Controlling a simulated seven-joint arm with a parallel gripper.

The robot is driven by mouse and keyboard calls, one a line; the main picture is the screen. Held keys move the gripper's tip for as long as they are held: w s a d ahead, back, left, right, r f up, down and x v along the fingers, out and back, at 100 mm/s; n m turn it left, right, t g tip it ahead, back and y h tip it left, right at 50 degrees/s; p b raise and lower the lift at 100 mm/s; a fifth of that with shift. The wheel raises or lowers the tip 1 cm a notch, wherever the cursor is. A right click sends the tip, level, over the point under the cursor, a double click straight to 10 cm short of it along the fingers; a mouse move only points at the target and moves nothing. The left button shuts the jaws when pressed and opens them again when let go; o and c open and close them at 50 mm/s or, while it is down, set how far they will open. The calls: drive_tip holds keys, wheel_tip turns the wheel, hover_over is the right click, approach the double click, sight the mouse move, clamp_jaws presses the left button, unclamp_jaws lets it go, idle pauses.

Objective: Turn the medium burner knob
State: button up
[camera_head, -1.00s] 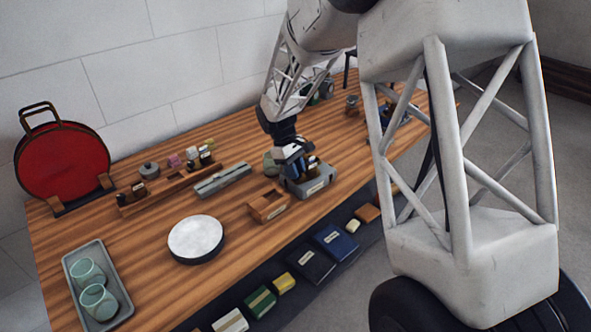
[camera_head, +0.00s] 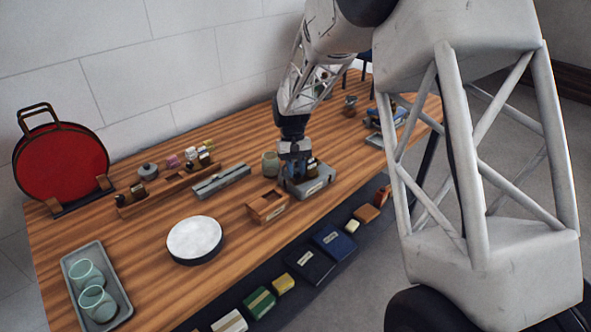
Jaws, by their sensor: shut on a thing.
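A grey box with a pale label on its front (camera_head: 312,187) stands on the wooden table, and small brown and dark parts show on its top. My gripper (camera_head: 297,172) points down at the left part of the box top. It is shut on a small knob there, mostly hidden by the fingers. I cannot read the label or make out the knob's size or angle.
A wooden box with an open top (camera_head: 267,206) stands just left of the grey box, and a greenish cup (camera_head: 270,163) is behind. A long grey block (camera_head: 221,182) and a round white-topped disc (camera_head: 194,238) are further left. Several small boxes lie along the lower front.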

idle(0.3)
drive_tip(key=o, duration=0.7)
drive_tip(key=shift+c, duration=0.2)
drive_tip(key=shift+r, duration=0.1)
drive_tip(key=v, duration=0.7)
drive_tip(key=shift+w+r, duration=0.2)
drive_tip(key=shift+r, duration=0.05)
